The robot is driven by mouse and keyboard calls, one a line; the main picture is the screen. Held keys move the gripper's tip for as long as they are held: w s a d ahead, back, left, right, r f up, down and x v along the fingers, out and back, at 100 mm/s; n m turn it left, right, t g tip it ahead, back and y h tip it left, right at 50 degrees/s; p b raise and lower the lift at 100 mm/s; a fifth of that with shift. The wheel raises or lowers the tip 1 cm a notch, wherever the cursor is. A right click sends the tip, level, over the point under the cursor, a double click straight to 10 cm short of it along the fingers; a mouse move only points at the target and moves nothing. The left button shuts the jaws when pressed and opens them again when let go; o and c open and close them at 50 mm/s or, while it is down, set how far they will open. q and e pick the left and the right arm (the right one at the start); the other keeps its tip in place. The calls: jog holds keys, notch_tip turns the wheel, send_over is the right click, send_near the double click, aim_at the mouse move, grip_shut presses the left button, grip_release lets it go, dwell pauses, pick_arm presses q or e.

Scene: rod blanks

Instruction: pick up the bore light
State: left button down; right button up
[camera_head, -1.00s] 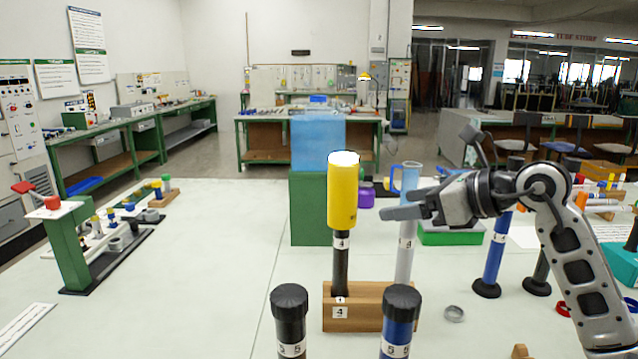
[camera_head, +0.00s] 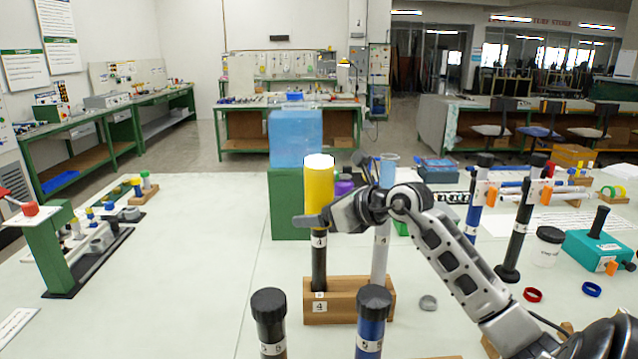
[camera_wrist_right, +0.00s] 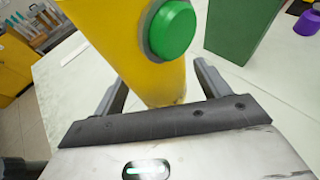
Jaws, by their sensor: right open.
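The bore light (camera_head: 319,184) is a yellow cylinder with a bright white top. It stands upright over a dark rod (camera_head: 319,262) labelled 4, which is set in a wooden block (camera_head: 346,303). In the right wrist view the bore light (camera_wrist_right: 135,50) shows a round green button on its side. My right gripper (camera_head: 318,214) is open at the lower part of the yellow body. In the wrist view its two fingers stand on either side of the body, with gaps visible. The far finger is mostly hidden in the head view. My left gripper is not in view.
A grey rod (camera_head: 380,255) stands beside the dark one in the same block, partly behind my right arm. Two black-capped rods (camera_head: 268,315) (camera_head: 371,320) stand in front. A green box (camera_head: 290,205) is behind. The table's left middle is clear.

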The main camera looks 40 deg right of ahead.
jog(key=shift+w+f, duration=0.1)
jog(key=shift+w, duration=0.05)
jog(key=c, duration=1.2)
